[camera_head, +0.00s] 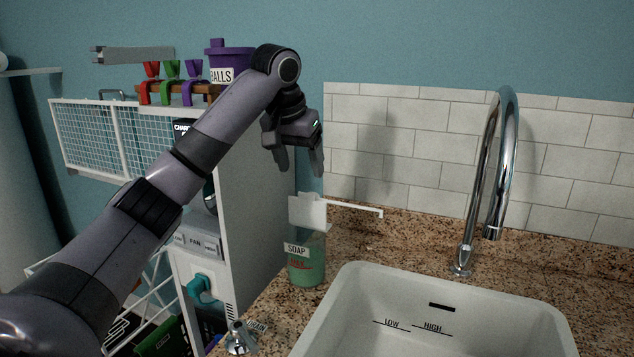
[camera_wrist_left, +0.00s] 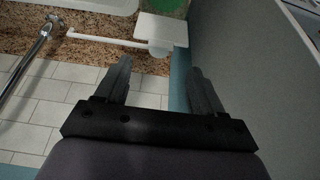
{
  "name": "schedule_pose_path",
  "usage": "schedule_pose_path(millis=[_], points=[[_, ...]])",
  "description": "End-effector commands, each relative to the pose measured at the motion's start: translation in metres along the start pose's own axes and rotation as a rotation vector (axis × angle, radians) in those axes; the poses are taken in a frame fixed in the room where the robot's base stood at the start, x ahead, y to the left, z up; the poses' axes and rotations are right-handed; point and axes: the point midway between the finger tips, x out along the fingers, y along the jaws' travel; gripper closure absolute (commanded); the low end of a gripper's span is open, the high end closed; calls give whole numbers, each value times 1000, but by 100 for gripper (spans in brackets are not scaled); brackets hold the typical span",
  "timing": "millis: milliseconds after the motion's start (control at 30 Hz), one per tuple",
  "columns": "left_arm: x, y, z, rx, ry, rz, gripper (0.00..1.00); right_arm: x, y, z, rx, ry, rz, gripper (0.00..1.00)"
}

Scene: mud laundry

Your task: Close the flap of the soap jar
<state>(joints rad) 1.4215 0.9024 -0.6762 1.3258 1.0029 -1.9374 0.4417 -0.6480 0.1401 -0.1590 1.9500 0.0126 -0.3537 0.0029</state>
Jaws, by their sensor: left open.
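The soap jar (camera_head: 307,262) is green with a "SOAP" label and stands on the granite counter left of the sink. Its white flap (camera_head: 307,212) stands raised at the top of the jar, with a thin white rod reaching out to the right. In the left wrist view the flap (camera_wrist_left: 160,28) is beyond the fingertips, and part of the green jar (camera_wrist_left: 165,6) shows at the top edge. My left gripper (camera_head: 301,172) is open and empty, pointing down, above the flap and apart from it. My right gripper is not in view.
A white sink (camera_head: 345,320) lies right of the jar, with a tall chrome faucet (camera_head: 465,235) behind it. A white cabinet (camera_head: 255,190) stands at the left. A tiled wall (camera_head: 425,140) closes the back. A small metal drain piece (camera_head: 238,340) sits at the counter's front.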

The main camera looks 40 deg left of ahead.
Motion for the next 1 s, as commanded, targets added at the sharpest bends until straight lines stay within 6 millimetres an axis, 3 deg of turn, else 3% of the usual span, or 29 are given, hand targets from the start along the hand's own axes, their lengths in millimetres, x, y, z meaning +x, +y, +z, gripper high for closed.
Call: schedule_pose_path(millis=[400, 800, 1000], points=[[58, 0, 0, 0, -4, -1, 32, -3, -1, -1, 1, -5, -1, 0], [68, 0, 0, 0, -1, 0, 32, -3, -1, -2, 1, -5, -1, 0], [68, 0, 0, 0, -1, 0, 97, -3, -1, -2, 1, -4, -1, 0]])
